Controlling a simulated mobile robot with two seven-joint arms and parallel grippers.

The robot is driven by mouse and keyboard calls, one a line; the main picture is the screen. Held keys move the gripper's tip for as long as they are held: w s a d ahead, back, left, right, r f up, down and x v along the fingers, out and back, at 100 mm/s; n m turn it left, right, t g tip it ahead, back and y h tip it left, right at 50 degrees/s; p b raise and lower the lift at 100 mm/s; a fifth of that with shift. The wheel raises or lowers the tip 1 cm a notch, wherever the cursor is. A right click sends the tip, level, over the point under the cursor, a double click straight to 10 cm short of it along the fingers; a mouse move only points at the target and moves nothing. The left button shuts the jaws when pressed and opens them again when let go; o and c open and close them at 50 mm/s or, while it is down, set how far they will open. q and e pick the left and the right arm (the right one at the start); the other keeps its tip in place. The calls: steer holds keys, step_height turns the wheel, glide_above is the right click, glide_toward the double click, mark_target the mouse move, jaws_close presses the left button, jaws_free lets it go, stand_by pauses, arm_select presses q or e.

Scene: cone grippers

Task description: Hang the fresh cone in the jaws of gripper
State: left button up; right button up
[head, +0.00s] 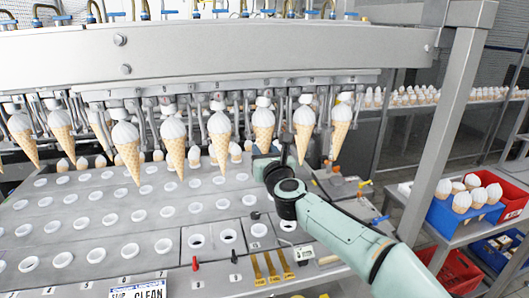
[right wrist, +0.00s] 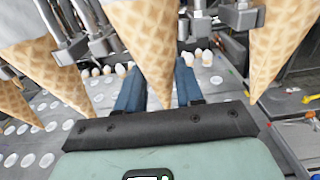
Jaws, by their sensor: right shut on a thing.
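The fresh cone (head: 263,124), a waffle cone with a white top, stands upright in the line of hanging cones under the machine's beam. My right gripper (head: 276,163) is at its lower part, and the arm hides the tip. In the right wrist view the waffle side of the cone (right wrist: 150,45) comes down between my two blue-grey fingers (right wrist: 158,88), which are shut on it. Metal machine grippers (head: 218,104) hang along the beam. Whether their jaws touch this cone's top is too small to tell. My left gripper is not in view.
Neighbouring cones hang close on the left (head: 221,130) and right (head: 304,122). Below is a grey plate (head: 110,195) with rows of white-rimmed holes. A blue crate (head: 445,216) of cones stands at the right, behind a steel post (head: 443,130).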

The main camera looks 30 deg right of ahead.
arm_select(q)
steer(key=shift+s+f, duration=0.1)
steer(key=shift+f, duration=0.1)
arm_select(e)
steer(key=shift+f, duration=0.15)
stand_by(0.3)
steer(key=o, duration=1.1)
steer(key=shift+o, duration=0.2)
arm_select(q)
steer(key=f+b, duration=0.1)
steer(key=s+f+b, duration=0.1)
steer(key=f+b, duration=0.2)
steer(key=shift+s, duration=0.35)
arm_select(e)
steer(key=v, duration=0.9)
